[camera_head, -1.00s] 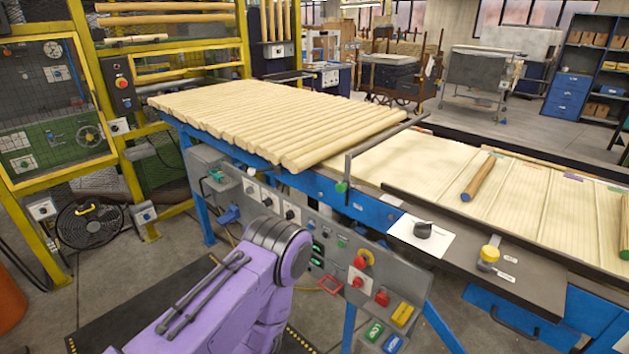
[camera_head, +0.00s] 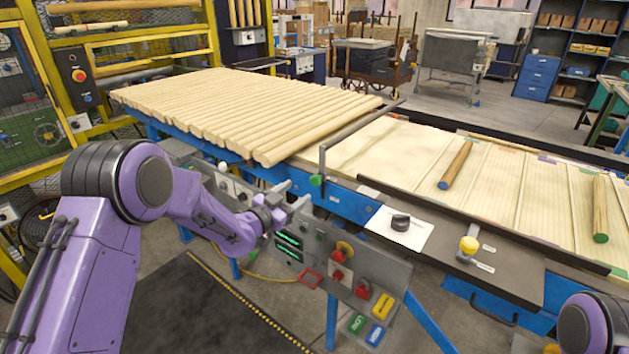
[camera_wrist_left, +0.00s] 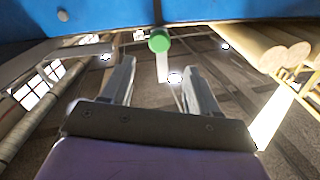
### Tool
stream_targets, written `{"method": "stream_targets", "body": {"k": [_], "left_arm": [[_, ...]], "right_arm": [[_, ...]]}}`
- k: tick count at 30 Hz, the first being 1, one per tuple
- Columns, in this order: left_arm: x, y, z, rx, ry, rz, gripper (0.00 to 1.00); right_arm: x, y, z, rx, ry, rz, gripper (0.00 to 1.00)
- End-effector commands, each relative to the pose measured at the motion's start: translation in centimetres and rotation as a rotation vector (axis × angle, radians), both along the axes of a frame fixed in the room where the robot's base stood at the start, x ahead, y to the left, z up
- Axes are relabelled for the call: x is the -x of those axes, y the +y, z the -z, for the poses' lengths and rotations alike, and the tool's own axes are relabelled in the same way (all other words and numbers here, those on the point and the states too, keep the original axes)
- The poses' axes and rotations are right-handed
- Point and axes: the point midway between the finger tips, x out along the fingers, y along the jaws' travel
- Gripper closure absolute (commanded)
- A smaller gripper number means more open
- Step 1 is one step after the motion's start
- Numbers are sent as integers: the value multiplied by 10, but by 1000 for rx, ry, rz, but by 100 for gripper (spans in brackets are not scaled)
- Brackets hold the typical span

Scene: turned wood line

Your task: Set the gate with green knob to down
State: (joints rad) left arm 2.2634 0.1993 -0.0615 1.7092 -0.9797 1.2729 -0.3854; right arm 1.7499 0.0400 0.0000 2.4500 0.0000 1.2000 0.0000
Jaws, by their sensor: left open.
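The gate (camera_head: 362,124) is a dark grey bar crossing the table beside the front end of the wooden rods. Its green knob (camera_head: 316,180) sits at the near end, at the blue table edge, below a short upright post. The bar appears to stand a little above the table surface. My left gripper (camera_head: 292,196) is open and empty, just left of and below the knob, apart from it. In the left wrist view the green knob (camera_wrist_left: 159,40) shows ahead, between the lines of the two open fingers (camera_wrist_left: 160,88). My right gripper is out of view.
Many pale rods (camera_head: 240,110) lie left of the gate. A loose dowel (camera_head: 456,165) lies on the boards to the right. Below the gate is a control panel (camera_head: 345,262) with buttons.

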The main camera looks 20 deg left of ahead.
Motion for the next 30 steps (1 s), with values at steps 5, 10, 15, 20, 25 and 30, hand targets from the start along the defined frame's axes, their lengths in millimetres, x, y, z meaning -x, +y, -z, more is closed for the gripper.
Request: {"method": "stream_targets", "body": {"k": [5,10,15,20,25,30], "left_arm": [[-35,-14,-2,-1,5,0,40],[-67,-25,0,2,6,-3,40],[-84,-31,2,1,8,-4,40],[-88,-33,3,4,10,-4,40],[-88,-32,3,4,10,-4,43],[-88,-32,3,3,10,-4,98]], "right_arm": [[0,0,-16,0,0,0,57],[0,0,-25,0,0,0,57],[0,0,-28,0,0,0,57],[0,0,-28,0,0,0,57],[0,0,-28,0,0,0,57],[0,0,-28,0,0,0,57]]}}
